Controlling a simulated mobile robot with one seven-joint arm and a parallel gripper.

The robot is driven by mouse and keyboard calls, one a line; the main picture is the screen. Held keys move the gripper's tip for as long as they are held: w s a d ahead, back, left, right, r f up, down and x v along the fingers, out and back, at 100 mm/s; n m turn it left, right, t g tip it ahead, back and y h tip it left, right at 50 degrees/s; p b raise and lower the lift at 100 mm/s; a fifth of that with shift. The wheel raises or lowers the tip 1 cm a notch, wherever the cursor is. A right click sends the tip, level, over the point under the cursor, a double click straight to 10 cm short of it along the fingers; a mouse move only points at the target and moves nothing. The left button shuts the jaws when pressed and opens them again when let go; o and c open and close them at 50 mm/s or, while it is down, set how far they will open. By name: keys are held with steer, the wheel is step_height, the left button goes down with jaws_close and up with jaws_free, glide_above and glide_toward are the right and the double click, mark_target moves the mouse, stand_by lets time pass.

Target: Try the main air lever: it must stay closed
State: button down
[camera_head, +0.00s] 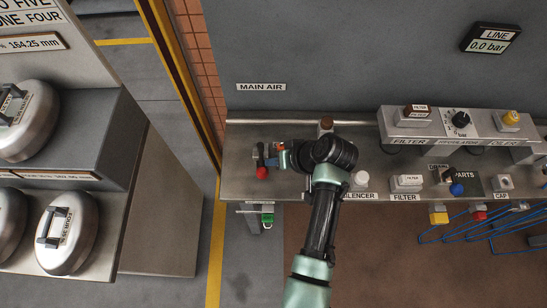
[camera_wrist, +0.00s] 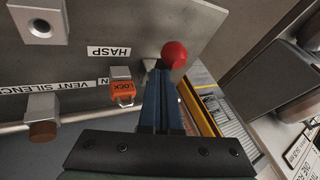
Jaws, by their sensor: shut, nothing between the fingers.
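The main air lever shows as a red ball knob (camera_head: 261,173) at the left end of the steel bench, below the MAIN AIR label (camera_head: 261,87). In the wrist view the red knob (camera_wrist: 174,54) sits just beyond and right of my fingertips. I cannot tell whether they touch it. My gripper (camera_wrist: 157,72) is shut with nothing between its blue fingers; in the head view my gripper (camera_head: 272,160) is close to the lever, partly hidden by my wrist. An orange lock (camera_wrist: 123,92) marked LOCK is left of the fingers, near the HASP label (camera_wrist: 111,51). The lever's shaft is mostly hidden.
The line gauge (camera_head: 490,39) reads 0.0 bar. A green padlock (camera_head: 267,220) is below the bench's front edge. Filter, regulator and oiler parts stand on a raised block (camera_head: 430,133) to the right. Grey shelving with round metal units (camera_head: 67,232) stands at left.

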steer(key=shift+a, duration=0.1)
steer(key=shift+s+a+p, duration=0.2)
steer(key=shift+a+p, duration=0.2)
steer(key=shift+a, duration=0.3)
steer(key=shift+a+f, duration=0.15)
steer(key=shift+s, duration=0.1)
